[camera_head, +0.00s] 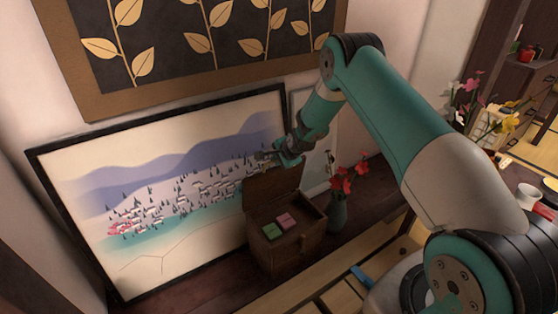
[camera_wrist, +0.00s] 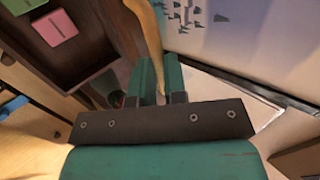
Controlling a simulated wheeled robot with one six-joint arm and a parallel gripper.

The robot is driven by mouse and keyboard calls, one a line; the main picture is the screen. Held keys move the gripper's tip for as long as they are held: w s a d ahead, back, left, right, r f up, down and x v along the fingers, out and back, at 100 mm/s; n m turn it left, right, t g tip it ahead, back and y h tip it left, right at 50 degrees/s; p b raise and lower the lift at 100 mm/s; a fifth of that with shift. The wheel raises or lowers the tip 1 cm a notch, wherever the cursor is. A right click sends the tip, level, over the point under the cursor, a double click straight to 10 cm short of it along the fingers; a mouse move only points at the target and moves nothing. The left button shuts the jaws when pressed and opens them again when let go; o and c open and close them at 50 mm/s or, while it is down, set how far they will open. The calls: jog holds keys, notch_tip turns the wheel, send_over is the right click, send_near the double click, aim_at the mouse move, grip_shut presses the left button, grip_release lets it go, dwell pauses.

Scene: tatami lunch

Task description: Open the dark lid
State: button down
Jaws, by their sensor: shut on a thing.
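The dark lid (camera_head: 271,186) stands raised, roughly upright, at the back of a dark wooden box (camera_head: 263,256). The box is open, and a green block (camera_head: 271,231) and a pink block (camera_head: 286,221) show inside it. My gripper (camera_head: 287,156) is at the lid's upper edge. In the wrist view, the fingers of my gripper (camera_wrist: 162,88) are shut on the edge of the lid (camera_wrist: 150,30), seen nearly edge-on. The pink block also shows in the wrist view (camera_wrist: 55,28), left of the lid.
A large framed landscape picture (camera_head: 150,250) leans on the wall behind and left of the box. A vase (camera_head: 338,212) with red flowers (camera_head: 349,178) stands close on its right. A blue object (camera_head: 361,276) lies in front, to the right. A white cup (camera_head: 528,196) stands at far right.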

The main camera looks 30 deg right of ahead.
jog(key=shift+w+d+r, duration=0.25)
jog(key=shift+w, duration=0.05)
jog(key=c, duration=1.3)
grip_release()
jog(key=shift+o, duration=0.7)
jog(key=shift+a+f, duration=0.1)
jog(key=shift+a, duration=0.1)
jog(key=shift+s, duration=0.1)
jog(key=p+v, duration=0.2)
jog(key=v, duration=1.5)
jog(key=shift+s, duration=0.1)
